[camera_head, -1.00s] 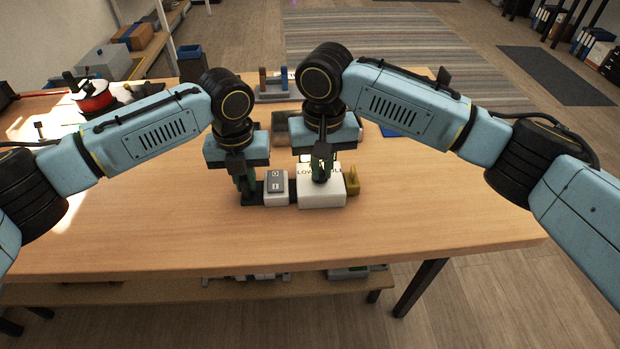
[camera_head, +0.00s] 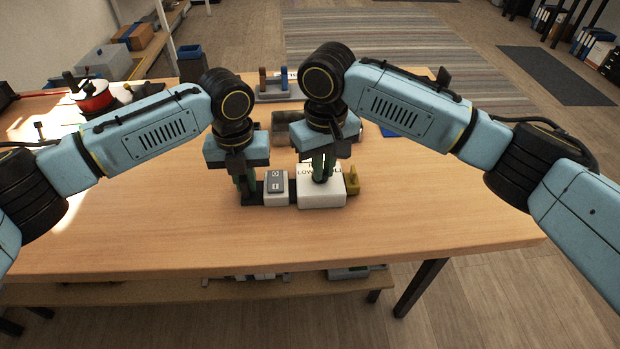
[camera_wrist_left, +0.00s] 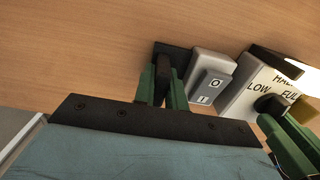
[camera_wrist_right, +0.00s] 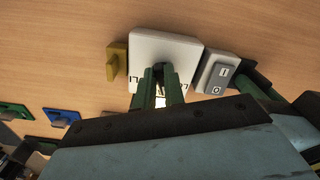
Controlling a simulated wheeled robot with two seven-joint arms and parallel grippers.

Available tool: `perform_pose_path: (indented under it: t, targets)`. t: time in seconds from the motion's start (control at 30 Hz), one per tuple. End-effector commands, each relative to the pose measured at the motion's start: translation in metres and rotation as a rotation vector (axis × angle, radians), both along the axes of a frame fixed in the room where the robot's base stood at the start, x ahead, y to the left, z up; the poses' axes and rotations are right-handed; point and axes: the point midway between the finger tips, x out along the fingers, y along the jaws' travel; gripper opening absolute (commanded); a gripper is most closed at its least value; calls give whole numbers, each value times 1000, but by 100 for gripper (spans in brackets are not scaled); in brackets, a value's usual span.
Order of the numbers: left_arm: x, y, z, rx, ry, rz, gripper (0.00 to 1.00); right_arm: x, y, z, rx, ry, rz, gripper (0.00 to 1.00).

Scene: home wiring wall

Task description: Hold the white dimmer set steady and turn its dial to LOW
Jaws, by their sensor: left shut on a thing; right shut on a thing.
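The white dimmer box (camera_head: 321,199), printed LOW, HALF and FULL on top, sits on the wooden table in one row with a grey rocker switch (camera_head: 277,182) and a black end piece (camera_wrist_left: 173,57). My left gripper (camera_head: 246,192) is shut on the upright black part at that end. My right gripper (camera_head: 322,178) points down over the dimmer box, shut on its dark dial (camera_wrist_left: 270,103). The right fingers hide much of the dial in the head view, and I cannot tell which mark it points to.
An olive-yellow piece (camera_head: 353,181) stands at the dimmer box's right side. A grey fixture (camera_head: 281,131) and a blue tray (camera_head: 390,131) lie behind the arms. The table's front is clear.

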Motion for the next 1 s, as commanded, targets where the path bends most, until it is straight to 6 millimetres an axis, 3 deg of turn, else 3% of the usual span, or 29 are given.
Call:
perform_pose_path:
  t: [0.17, 0.47, 0.7, 1.0]
  targets:
    - [0, 0, 0, 0, 0, 0, 0, 1, -1, 1, 1, 0, 119, 0]
    - [0, 0, 0, 0, 0, 0, 0, 1, -2, 0, 0, 0, 141, 0]
    - [0, 0, 0, 0, 0, 0, 0, 2, -3, 0, 0, 0, 296, 0]
    - [0, 0, 0, 0, 0, 0, 0, 2, -3, 0, 0, 0, 321, 0]
